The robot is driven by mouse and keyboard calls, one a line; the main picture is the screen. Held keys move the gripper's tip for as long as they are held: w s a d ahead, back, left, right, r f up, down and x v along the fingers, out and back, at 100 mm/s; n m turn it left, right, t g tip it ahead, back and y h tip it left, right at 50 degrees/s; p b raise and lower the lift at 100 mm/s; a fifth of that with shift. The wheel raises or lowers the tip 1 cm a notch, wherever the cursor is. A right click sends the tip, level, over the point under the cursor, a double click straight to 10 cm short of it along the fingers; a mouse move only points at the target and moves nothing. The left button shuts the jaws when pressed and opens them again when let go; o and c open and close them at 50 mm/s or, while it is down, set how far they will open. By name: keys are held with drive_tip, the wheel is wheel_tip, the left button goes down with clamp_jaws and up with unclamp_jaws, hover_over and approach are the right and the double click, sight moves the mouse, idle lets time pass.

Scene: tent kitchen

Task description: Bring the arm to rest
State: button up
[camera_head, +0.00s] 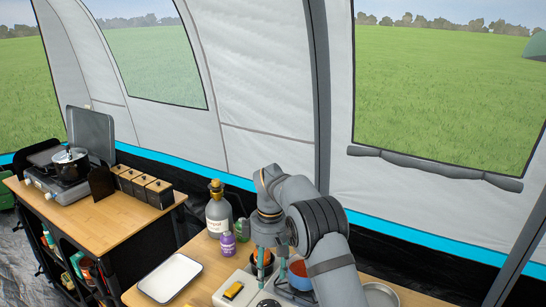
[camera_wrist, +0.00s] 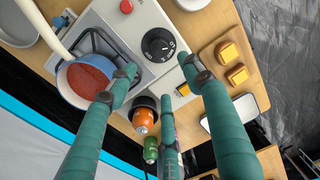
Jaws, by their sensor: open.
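My gripper (camera_head: 270,268) is over the right-hand table in the head view, pointing down. Its teal fingers are spread in the wrist view (camera_wrist: 160,84), with nothing held between them. Below it is a pale camp stove (camera_wrist: 138,22) with a black knob (camera_wrist: 158,45) and a red button. A blue-and-white saucepan (camera_wrist: 68,88) with red contents sits on the stove's grate, to the left of the fingers. The saucepan is partly hidden by my arm in the head view (camera_head: 298,283). How high the fingertips are above the stove is hard to tell.
A white tray (camera_head: 170,278), a large grey bottle (camera_head: 219,218) and a purple bottle (camera_head: 227,245) are on the table. Another table (camera_head: 110,220) stands left.

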sight(268, 303)
drive_tip(key=f, duration=0.8)
drive_tip(key=s+f, duration=0.1)
drive_tip(key=f, duration=0.3)
drive_tip(key=shift+f, duration=0.1)
drive_tip(key=shift+w+a+m, duration=0.1)
drive_tip(key=shift+m, duration=0.6)
drive_tip(key=m+b, duration=0.1)
drive_tip(key=m, duration=0.2)
drive_tip(key=shift+m, duration=0.4)
drive_tip(key=m, duration=0.6)
drive_tip(key=shift+d+r, duration=0.2)
drive_tip(key=shift+r, duration=0.05)
drive_tip(key=m, duration=0.4)
drive_tip(key=shift+t, duration=0.3)
drive_tip(key=m+p, duration=0.1)
drive_tip(key=m, duration=0.2)
drive_tip(key=shift+r+m, duration=0.1)
drive_tip(key=shift+m, duration=0.2)
drive_tip(key=m+p, duration=0.1)
drive_tip(key=m, duration=0.1)
drive_tip(key=m+p, duration=0.1)
drive_tip(key=shift+s+d+m, duration=0.1)
drive_tip(key=shift+s+m, duration=0.1)
drive_tip(key=shift+m, duration=0.2)
drive_tip(key=shift+m+p, duration=0.55)
drive_tip(key=shift+m, duration=0.15)
